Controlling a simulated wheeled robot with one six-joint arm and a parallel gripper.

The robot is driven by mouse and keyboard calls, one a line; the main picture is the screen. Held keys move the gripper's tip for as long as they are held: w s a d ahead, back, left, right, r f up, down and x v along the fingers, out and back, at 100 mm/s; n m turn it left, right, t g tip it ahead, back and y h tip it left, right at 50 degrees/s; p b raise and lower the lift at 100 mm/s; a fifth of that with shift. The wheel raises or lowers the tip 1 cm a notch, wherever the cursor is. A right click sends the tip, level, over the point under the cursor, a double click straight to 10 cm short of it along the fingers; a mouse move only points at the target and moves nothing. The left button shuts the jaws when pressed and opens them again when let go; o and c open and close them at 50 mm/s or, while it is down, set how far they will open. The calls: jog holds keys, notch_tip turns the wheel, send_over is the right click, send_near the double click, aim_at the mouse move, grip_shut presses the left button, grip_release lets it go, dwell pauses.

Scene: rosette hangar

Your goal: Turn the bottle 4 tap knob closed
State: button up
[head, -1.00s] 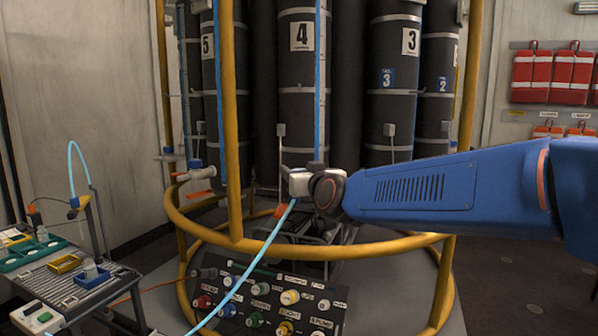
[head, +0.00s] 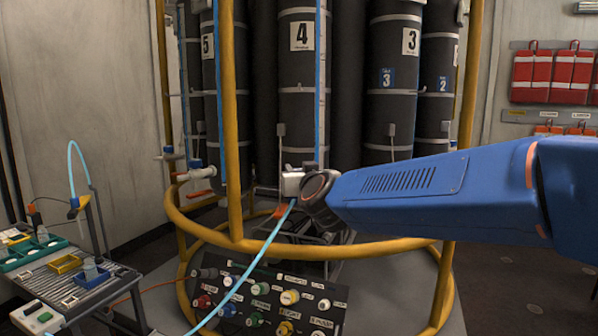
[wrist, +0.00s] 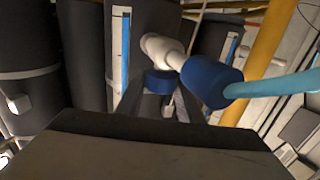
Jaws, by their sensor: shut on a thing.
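Bottle 4 (head: 303,100) is a tall black cylinder with a white "4" label, upright inside the yellow frame. In the wrist view its white tap (wrist: 162,50) carries a small blue knob (wrist: 158,82). A larger blue connector (wrist: 208,80) with a light blue hose (wrist: 270,85) sits beside the knob. My gripper (wrist: 157,100) has its dark fingers on either side of the blue knob and is shut on it. In the head view my gripper (head: 288,184) is in front of bottle 4's lower end, and the knob is hidden there by my wrist.
The yellow ring rail (head: 340,248) and upright post (head: 232,120) stand close to my arm. The light blue hose (head: 262,250) runs down past a panel of coloured knobs (head: 265,305). Bottle 3 (head: 392,110) stands to the right. A side table (head: 70,275) is at left.

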jog(key=shift+a+m+t+h, duration=0.1)
jog(key=shift+m+t+h, duration=0.2)
jog(key=shift+m+h, duration=1.6)
jog(key=shift+h, duration=1.1)
jog(key=shift+m+h, duration=1.1)
jog(key=shift+h, duration=0.6)
jog(key=shift+g, duration=0.4)
jog(key=o, duration=1.1)
jog(key=v, duration=1.7)
jog(key=shift+s+a, duration=0.1)
jog(key=shift+s, duration=0.05)
